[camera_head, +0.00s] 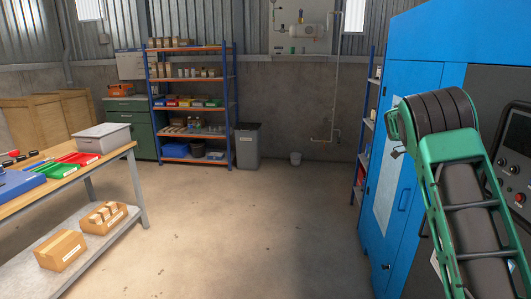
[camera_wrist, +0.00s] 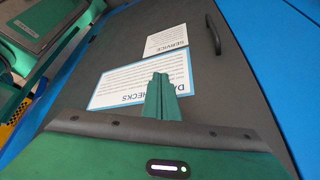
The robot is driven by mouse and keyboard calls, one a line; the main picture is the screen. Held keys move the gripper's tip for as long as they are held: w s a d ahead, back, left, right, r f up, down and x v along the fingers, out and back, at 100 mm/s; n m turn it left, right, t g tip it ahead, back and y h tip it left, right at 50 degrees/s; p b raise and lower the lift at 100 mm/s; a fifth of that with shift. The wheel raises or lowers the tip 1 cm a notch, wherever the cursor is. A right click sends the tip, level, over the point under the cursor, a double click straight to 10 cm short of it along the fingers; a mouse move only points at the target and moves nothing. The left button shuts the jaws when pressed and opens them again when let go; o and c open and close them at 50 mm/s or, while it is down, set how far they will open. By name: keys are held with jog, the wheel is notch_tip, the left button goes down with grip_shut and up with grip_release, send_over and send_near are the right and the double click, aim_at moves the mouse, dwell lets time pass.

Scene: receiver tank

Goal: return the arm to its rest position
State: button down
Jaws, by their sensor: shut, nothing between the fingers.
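My gripper (camera_wrist: 160,84) shows in the wrist view, with its two green fingers pressed together and nothing between them. Its fingertips overlap the blue-edged "DAILY CHECKS" sheet (camera_wrist: 115,82) in the picture. The sheet is on a dark grey panel (camera_wrist: 215,88) with a black handle (camera_wrist: 213,34). The gap between fingertips and panel cannot be judged. A second sheet, marked "SERVICE" (camera_wrist: 167,40), is beside the first. My gripper cannot be made out in the head view.
A tall blue cabinet (camera_head: 406,180) stands close on the right, beside a dark control panel (camera_head: 512,175). A workbench (camera_head: 112,158) with trays is at left. Shelving (camera_head: 190,110), a grey bin (camera_head: 247,147) and a small white tank (camera_head: 305,31) are at the back. The middle floor is clear.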

jog(key=s+a+r+n+t+y, duration=0.1)
jog(key=s+a+n+t+y, duration=0.5)
jog(key=s+a+n, duration=2.05)
jog(key=s+d+f+m+g+h, duration=0.1)
jog(key=s+d+m+g, duration=0.1)
jog(key=s+d+m, duration=0.5)
jog(key=s+d, duration=0.4)
jog(key=s, duration=0.5)
jog(key=shift+d+f+g, duration=0.25)
jog(key=shift+f+g, duration=0.05)
jog(key=shift+f, duration=0.05)
jog(key=shift+w+f+h, duration=0.25)
jog(key=shift+w+h, duration=0.05)
jog(key=shift+w, duration=0.4)
